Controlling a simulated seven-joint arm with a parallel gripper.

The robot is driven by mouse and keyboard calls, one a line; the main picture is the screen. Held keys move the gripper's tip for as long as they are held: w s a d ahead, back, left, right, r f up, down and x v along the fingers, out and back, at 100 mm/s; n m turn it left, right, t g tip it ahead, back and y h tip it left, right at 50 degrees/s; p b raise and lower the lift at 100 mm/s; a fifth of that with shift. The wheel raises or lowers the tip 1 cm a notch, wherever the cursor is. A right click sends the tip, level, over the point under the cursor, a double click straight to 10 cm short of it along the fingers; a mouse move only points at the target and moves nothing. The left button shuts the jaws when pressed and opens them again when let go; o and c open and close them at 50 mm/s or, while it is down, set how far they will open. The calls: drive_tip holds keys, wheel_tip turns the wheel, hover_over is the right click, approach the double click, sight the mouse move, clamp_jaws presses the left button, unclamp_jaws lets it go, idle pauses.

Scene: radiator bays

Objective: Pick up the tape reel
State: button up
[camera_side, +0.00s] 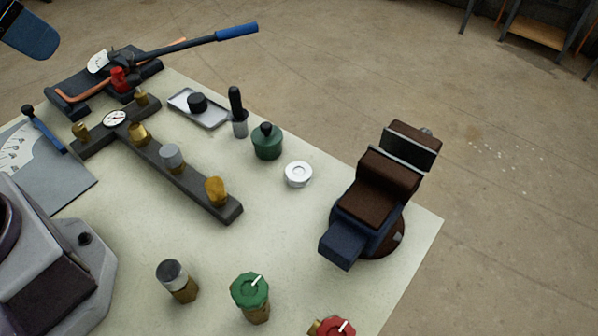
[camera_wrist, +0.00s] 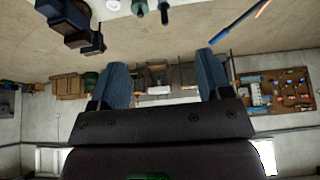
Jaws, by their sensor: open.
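The tape reel (camera_side: 298,174) looks like a small white ring lying flat on the pale bench, between a green lidded pot and the vise. In the wrist view a small white thing (camera_wrist: 112,5) at the top edge appears to be the same reel, partly cut off. My gripper (camera_wrist: 163,82) is open, with two blue fingers apart and nothing between them. In the side view only a blue finger shows at the top left corner, well away from the reel and above the bench.
The vise (camera_side: 375,200) stands right of the reel and the green pot (camera_side: 267,141) is close on its left. A dark manifold bar (camera_side: 165,160) with brass fittings lies further left. Valves with green (camera_side: 250,290) and red (camera_side: 332,327) knobs stand in front. Bench around the reel's front is clear.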

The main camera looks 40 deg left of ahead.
idle(0.3)
drive_tip(key=shift+o, duration=1.2)
